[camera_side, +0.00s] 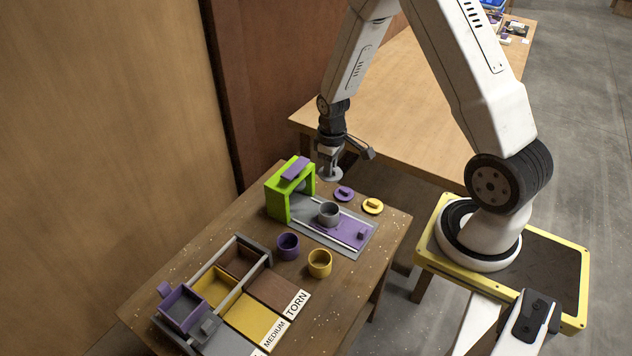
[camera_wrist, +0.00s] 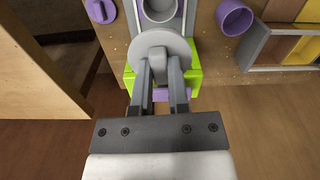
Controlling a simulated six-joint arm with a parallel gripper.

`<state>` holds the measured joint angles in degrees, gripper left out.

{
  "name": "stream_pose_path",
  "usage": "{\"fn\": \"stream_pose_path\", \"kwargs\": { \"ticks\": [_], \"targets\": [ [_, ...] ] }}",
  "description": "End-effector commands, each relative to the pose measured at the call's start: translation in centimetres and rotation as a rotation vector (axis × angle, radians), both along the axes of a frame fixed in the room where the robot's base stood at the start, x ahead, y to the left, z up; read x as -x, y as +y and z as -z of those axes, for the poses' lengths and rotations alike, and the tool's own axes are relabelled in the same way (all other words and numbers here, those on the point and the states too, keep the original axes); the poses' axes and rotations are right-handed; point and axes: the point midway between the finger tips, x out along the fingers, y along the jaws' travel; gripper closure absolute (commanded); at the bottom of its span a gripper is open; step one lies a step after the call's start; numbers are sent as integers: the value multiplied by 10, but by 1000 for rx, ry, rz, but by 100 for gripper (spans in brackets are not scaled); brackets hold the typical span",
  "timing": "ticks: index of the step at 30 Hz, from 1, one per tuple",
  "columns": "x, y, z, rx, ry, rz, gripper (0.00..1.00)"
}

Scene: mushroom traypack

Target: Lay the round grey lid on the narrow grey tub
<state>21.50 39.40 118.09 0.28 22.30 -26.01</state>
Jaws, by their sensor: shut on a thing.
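My gripper (camera_side: 331,160) is shut on the round grey lid (camera_side: 331,175), holding it level in the air behind and above the work table. In the wrist view the gripper's fingers (camera_wrist: 160,75) grip the lid's knob, and the lid (camera_wrist: 178,44) covers part of the view beyond. The narrow grey tub (camera_side: 329,217) stands upright and open on the purple plate of the rail fixture. It also shows in the wrist view (camera_wrist: 160,14), partly hidden behind the lid. The lid and tub are apart.
A green arch (camera_side: 277,201) with a purple top stands at the rail's left end. A purple lid (camera_side: 344,193) and a yellow lid (camera_side: 373,206) lie behind the rail. A purple tub (camera_side: 288,246) and a yellow tub (camera_side: 319,263) stand in front. A divided tray (camera_side: 229,297) lies front left.

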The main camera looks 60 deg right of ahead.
Motion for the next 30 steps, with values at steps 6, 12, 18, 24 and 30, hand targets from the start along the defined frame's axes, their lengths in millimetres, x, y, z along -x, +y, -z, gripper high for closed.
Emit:
{"fn": "stream_pose_path", "kwargs": {
  "ticks": [6, 12, 18, 24, 30],
  "targets": [
    [1, 0, 35, -2, 4, 0, 100],
    [0, 0, 60, -1, 1, 0, 100],
    [0, 0, 69, 0, -1, 0, 100],
    [0, 0, 70, 1, -1, 0, 100],
    [0, 0, 74, 0, 0, 0, 100]
  ]
}}
